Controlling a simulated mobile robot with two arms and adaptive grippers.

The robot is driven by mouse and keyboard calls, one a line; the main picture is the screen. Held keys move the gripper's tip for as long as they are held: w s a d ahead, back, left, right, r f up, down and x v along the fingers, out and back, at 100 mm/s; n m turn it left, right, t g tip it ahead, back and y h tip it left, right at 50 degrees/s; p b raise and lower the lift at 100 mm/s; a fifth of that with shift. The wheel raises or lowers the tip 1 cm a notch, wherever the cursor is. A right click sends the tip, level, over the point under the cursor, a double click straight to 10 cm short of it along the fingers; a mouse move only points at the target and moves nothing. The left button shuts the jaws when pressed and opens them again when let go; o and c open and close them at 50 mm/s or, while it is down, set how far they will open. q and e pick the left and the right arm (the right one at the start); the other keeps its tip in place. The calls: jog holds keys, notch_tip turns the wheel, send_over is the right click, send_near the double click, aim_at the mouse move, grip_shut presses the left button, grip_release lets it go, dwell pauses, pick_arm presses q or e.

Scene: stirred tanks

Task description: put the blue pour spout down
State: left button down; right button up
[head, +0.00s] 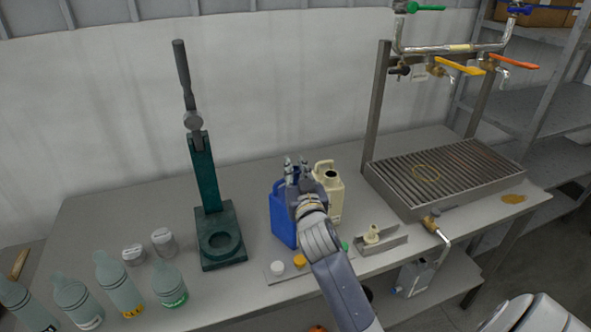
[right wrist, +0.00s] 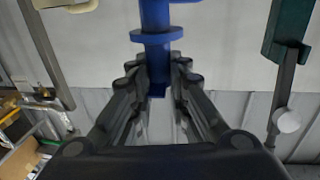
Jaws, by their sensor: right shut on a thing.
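My right gripper (head: 292,170) is at the top of the blue jerrycan (head: 282,215), beside the open cream jerrycan (head: 329,185). In the right wrist view, its fingers (right wrist: 157,85) are shut on the blue pour spout (right wrist: 156,40), a blue tube with a wide collar. In the head view the gripper and hand mostly hide the spout, and I cannot tell whether it touches the blue jerrycan. A cream spout (head: 372,236) stands in a shallow metal holder (head: 393,241) at the right. My left gripper is not in view.
A tall green press (head: 206,190) stands left, near jars and several bottles (head: 118,285). A slatted drip tray (head: 445,175) and valve pipes are right.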

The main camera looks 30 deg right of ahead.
jog(key=shift+f, duration=0.3)
jog(key=o, duration=0.8)
jog(key=shift+c, duration=0.2)
jog(key=shift+r, duration=0.1)
jog(key=shift+r, duration=0.3)
jog(key=shift+r+p, duration=0.5)
jog(key=b+v, duration=0.3)
jog(key=v, duration=0.9)
jog(key=shift+f+b, duration=0.25)
jog(key=shift+b, duration=0.05)
